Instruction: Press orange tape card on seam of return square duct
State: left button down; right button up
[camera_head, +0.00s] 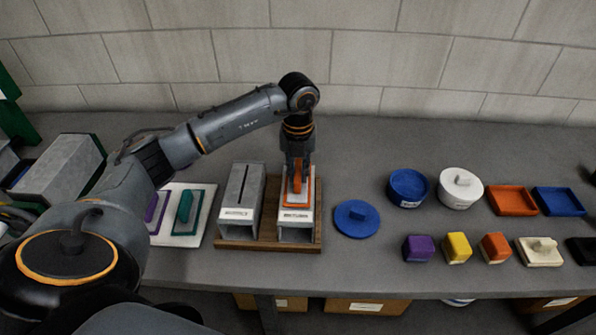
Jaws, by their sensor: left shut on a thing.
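My left gripper (298,172) points down and is shut on the orange tape card (306,198). The card is at the top of the right-hand square duct (297,234), a grey box with a white label on its front edge. The gripper hides part of the card and the duct's seam, so I cannot tell whether the card is pressed flat. A second grey duct (238,212) stands to the left with a dark seam line along its top. Both ducts sit in a wooden base (268,243). My right gripper is out of view.
A white board (205,225) with purple and teal cards lies left of the base. A blue round lid (356,219) is close on the right. Farther right are round containers, an orange tray (512,201), a blue tray (558,201) and small coloured blocks. Bare table lies behind the base.

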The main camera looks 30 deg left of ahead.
aim_at(298, 170)
pick_arm(q)
jog(key=shift+f+b, duration=0.35)
jog(key=shift+f, duration=0.1)
dwell(0.6)
jog(key=shift+s+f, duration=0.1)
dwell(1.0)
jog(key=shift+r+p, duration=0.6)
jog(key=shift+r, duration=0.35)
jog(key=shift+r+p, duration=2.05)
jog(key=shift+r, duration=1.15)
